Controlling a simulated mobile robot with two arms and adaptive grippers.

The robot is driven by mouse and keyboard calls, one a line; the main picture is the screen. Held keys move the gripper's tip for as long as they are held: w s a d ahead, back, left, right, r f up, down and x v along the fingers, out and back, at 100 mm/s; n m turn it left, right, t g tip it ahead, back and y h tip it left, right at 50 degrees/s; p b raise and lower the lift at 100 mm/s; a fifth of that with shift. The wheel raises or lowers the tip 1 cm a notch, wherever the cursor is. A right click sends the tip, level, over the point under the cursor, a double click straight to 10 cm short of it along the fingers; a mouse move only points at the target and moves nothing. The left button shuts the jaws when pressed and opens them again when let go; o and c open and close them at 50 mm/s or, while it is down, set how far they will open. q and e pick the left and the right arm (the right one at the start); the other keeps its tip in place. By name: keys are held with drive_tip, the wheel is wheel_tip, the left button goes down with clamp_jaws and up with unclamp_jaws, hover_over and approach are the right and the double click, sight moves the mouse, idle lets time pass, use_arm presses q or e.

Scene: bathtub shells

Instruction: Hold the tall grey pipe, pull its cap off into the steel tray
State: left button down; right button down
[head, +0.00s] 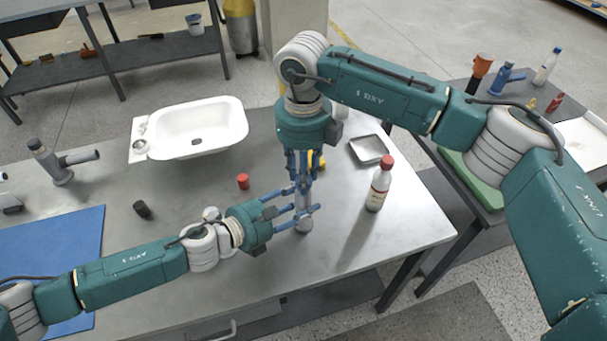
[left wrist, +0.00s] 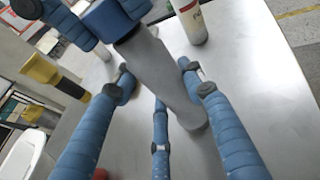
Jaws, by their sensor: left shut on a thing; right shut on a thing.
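The tall grey pipe (head: 304,224) stands upright on the steel-topped table, and its bare side shows in the left wrist view (left wrist: 165,80). My left gripper (head: 301,213) has its blue fingers closed around the pipe's lower part. The steel tray (head: 370,150) lies empty behind and to the right.
A red-capped bottle (head: 379,186) stands right of the pipe, before the tray. A yellow thing (head: 317,160) is partly hidden behind my right gripper. A red cap (head: 243,181), dark piece (head: 142,210), white basin (head: 199,127) and grey branched fitting (head: 55,163) are to the left.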

drive_tip(key=shift+r, duration=0.1)
drive_tip(key=shift+r, duration=1.9)
use_arm(q)
drive_tip(key=c, duration=1)
unclamp_jaws()
